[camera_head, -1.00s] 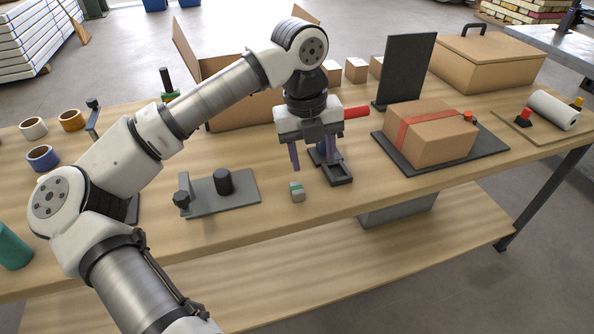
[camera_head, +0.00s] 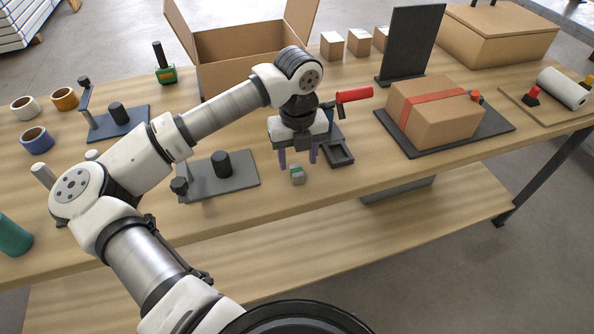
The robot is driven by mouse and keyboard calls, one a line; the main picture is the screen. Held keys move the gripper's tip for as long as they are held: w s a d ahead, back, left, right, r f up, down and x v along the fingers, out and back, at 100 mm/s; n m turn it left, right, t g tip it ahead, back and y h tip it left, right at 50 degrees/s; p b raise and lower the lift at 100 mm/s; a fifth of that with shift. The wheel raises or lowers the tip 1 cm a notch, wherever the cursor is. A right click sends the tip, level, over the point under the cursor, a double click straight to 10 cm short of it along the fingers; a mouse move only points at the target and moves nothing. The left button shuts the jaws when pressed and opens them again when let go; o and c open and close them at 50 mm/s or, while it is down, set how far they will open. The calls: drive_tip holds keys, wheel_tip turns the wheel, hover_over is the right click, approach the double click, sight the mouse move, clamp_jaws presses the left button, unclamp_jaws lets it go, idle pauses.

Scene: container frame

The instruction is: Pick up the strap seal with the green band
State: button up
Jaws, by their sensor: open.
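The strap seal with the green band (camera_head: 297,175) is a small grey block with a green stripe. It rests on the wooden table near its front edge. My gripper (camera_head: 298,159) is open and empty, pointing down just behind and above the seal in the picture. I cannot tell how high the fingertips are above the table. The seal itself is fully visible.
A red-handled tool (camera_head: 353,95) with a dark base stands close behind and right of my gripper. A grey plate with black knobs (camera_head: 237,188) lies to the left. A red-strapped carton (camera_head: 436,122) sits on a dark mat to the right. The table's front strip is clear.

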sight(297, 170)
drive_tip(key=f+p, duration=0.1)
drive_tip(key=f, duration=0.3)
drive_tip(key=shift+w+a+f+p, duration=0.1)
drive_tip(key=shift+w+f+p, duration=0.1)
drive_tip(key=shift+f+p, duration=0.2)
drive_tip(key=c, duration=1.1)
drive_tip(key=shift+o, duration=0.2)
drive_tip(key=shift+r, duration=0.1)
